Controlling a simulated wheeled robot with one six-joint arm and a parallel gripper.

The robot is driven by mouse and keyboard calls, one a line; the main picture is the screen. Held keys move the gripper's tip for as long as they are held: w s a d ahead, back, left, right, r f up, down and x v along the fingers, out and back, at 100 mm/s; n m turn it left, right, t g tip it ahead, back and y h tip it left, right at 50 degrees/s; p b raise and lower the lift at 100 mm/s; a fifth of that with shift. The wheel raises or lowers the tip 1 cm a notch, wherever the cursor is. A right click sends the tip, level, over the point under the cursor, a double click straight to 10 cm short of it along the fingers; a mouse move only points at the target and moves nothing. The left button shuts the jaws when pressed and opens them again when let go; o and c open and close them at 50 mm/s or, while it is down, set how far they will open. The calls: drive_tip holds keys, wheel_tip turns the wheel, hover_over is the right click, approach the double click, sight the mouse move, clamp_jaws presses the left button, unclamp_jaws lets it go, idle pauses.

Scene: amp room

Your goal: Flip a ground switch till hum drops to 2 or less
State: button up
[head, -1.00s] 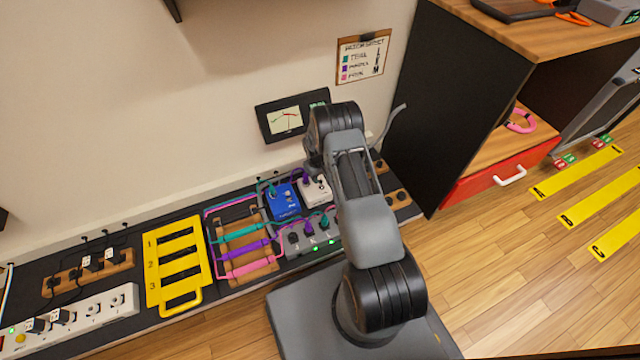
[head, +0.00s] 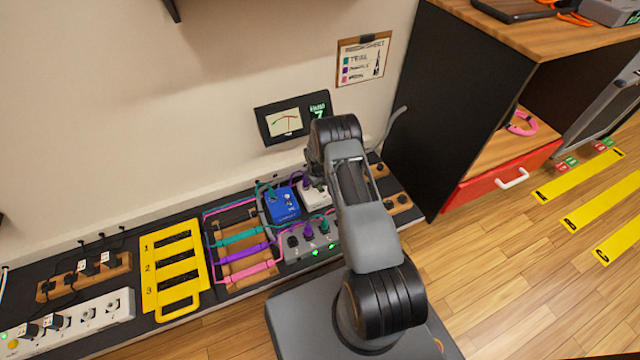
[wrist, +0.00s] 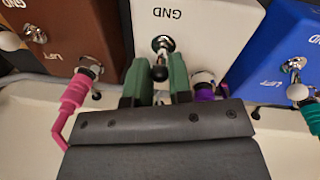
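A white box (wrist: 196,32) marked GND, upside down in the wrist view, has a metal toggle switch with a dark tip (wrist: 160,72). My gripper (wrist: 160,80) has its two green fingers apart on either side of that tip; I see no clear contact. In the head view the white box (head: 313,194) is partly behind my arm, and my fingertips are hidden. A blue box (wrist: 290,62) with a GND switch stands to the right in the wrist view, and a brown box (wrist: 70,30) to the left. The hum meter (head: 285,122) on the wall reads 7.
Pink (wrist: 74,95) and purple (wrist: 204,90) plugs flank the fingers closely. A yellow slotted rack (head: 172,262), a power strip (head: 75,320) and a cable rack (head: 240,262) lie along the bench. A dark cabinet (head: 440,110) stands at the right.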

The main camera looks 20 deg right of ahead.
clamp_jaws()
drive_tip(key=shift+s+r+t+p, duration=0.1)
drive_tip(key=shift+s+t+p, duration=0.2)
drive_tip(key=shift+t, duration=0.3)
drive_tip(key=shift+f+t+b, duration=0.35)
drive_tip(key=shift+t+b, duration=0.25)
drive_tip(key=shift+b, duration=0.4)
drive_tip(key=shift+s+r+t+b, duration=0.15)
drive_tip(key=shift+r+t+b, duration=0.15)
drive_tip(key=shift+t+b, duration=0.1)
drive_tip(key=shift+o, duration=2.4)
unclamp_jaws()
drive_tip(key=shift+r, duration=0.1)
